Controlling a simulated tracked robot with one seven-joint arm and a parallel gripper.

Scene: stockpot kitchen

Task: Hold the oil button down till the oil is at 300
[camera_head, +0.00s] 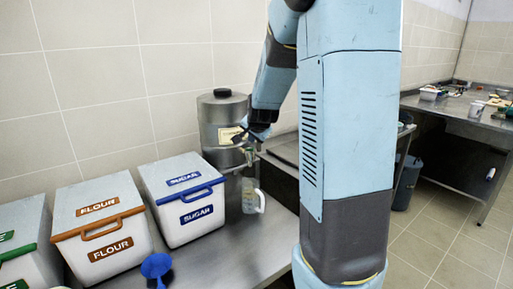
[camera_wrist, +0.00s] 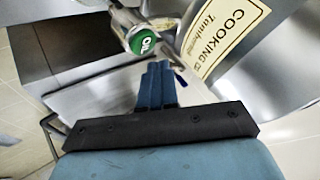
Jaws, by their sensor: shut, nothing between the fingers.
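The green oil button (camera_wrist: 143,42), lettered OIL, sits on a metal fitting of the steel cooking oil dispenser (camera_head: 215,122). In the wrist view the dispenser's cream label (camera_wrist: 225,38) shows at the upper right. My gripper (camera_wrist: 158,66) is shut and empty. Its blue fingertips point at the button and appear just short of it; I cannot tell for sure whether they touch. In the head view my gripper (camera_head: 241,139) is in front of the dispenser, near its tap. A clear measuring jug (camera_head: 251,196) stands below the tap. Its level cannot be read.
A sugar bin (camera_head: 182,190) with a blue handle and a flour bin (camera_head: 100,226) with an orange handle stand left of the dispenser. A blue scoop (camera_head: 156,266) lies at the counter's front. The steel counter (camera_head: 225,255) is clear in front of the jug.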

